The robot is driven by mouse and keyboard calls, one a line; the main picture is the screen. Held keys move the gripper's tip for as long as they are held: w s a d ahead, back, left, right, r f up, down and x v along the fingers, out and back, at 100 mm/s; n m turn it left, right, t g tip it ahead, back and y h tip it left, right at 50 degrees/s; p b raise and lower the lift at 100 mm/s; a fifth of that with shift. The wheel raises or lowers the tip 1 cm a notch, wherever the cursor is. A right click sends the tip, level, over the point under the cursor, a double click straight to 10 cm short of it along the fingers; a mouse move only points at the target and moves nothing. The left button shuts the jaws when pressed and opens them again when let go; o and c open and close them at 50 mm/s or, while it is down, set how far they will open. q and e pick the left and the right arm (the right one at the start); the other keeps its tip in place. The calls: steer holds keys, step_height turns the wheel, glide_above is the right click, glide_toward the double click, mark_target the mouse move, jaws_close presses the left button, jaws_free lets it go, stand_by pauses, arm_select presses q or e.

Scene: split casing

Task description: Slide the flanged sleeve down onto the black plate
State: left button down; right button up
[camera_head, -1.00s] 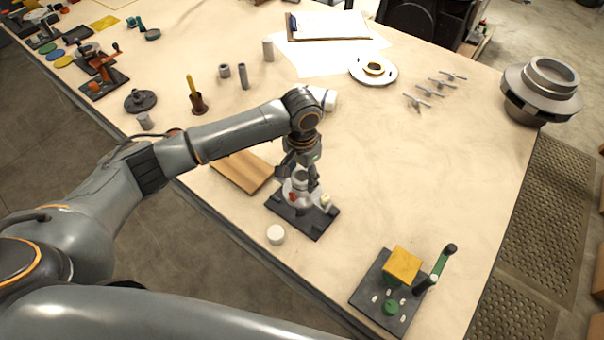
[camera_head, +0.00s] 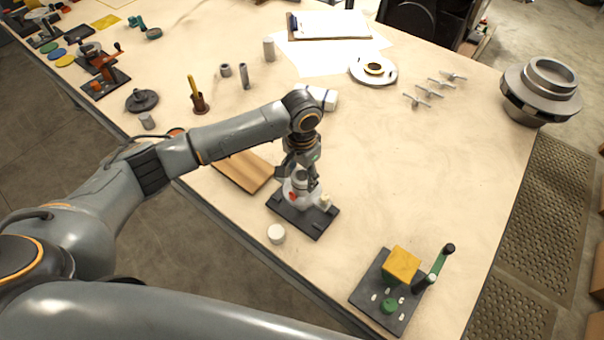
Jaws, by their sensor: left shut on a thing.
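The black plate (camera_head: 317,225) lies flat near the front edge of the table. Over its middle is the grey flanged sleeve (camera_head: 301,186), with a little red (camera_head: 293,196) showing beside it. My left gripper (camera_head: 301,181) points down from above and is shut on the sleeve. The fingers partly hide the sleeve, so I cannot tell whether its flange touches the plate. A small cream piece (camera_head: 325,202) stands on the plate to the right of the sleeve. My right gripper is not in view; a grey arm link of mine crosses the bottom left.
A white round cap (camera_head: 276,234) stands in front of the plate. A wooden board (camera_head: 243,171) lies to the left. A black base (camera_head: 381,308) with a yellow block (camera_head: 402,263) and green handle stands at front right. The table right of the plate is clear.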

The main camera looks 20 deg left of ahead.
arm_select(q)
steer(key=shift+w, duration=0.1)
stand_by(0.3)
steer(key=shift+f+p, duration=0.25)
steer(key=shift+p, duration=0.05)
steer(key=shift+f+b, duration=0.65)
steer(key=shift+f, duration=0.8)
stand_by(0.3)
steer(key=shift+p, duration=0.5)
stand_by(0.5)
steer(key=shift+f+b, duration=0.5)
steer(key=shift+f, duration=1.2)
stand_by(1.2)
